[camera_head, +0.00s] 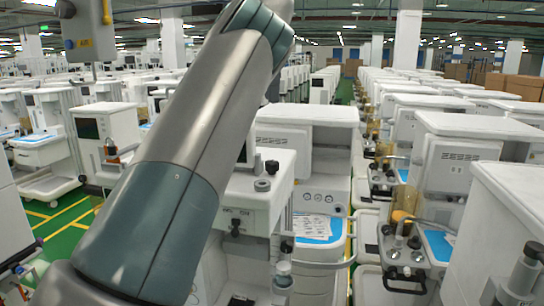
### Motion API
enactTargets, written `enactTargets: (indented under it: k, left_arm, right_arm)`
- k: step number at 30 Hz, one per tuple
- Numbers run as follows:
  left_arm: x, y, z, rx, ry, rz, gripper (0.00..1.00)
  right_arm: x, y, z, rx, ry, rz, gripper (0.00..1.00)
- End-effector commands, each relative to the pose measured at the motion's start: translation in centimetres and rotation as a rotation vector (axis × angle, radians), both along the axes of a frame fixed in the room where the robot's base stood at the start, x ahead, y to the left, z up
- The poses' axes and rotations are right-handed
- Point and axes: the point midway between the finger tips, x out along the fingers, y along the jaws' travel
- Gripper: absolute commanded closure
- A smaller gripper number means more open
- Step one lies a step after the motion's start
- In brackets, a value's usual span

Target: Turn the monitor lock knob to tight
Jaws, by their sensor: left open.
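My left arm crosses the view from the lower left to the top middle, then bends back behind itself. My left gripper (265,165) is mostly hidden behind this arm; two small dark tips, apparently its fingers, show apart just right of the arm, with nothing seen between them. Below them a dark round knob (262,185) sits on top of the nearest white anaesthesia cart (281,197). Another black knob (235,228) is on that cart's front. I cannot tell which is the monitor lock knob, or whether a gripper touches one. My right gripper is out of view.
A white cart (306,115) with a blue-topped work surface (318,228) stands just behind. More carts line the right, one with an orange-topped canister (403,218). A white cabinet (510,220) is close at the right edge. Green floor (75,240) shows at the left.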

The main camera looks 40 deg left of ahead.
Motion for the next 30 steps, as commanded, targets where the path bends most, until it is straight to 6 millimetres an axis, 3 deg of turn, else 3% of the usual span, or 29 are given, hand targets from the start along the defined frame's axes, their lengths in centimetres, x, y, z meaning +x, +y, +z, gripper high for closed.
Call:
enactTargets:
  k: [14,30]
  left_arm:
    - [0.0,0.0,-1.5,-0.001,0.0,0.0,0.54]
    - [-0.2,-0.3,-7.9,-0.003,0.001,-0.001,0.54]
  right_arm:
    - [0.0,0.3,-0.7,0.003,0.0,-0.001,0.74]
    - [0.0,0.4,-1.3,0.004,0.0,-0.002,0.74]
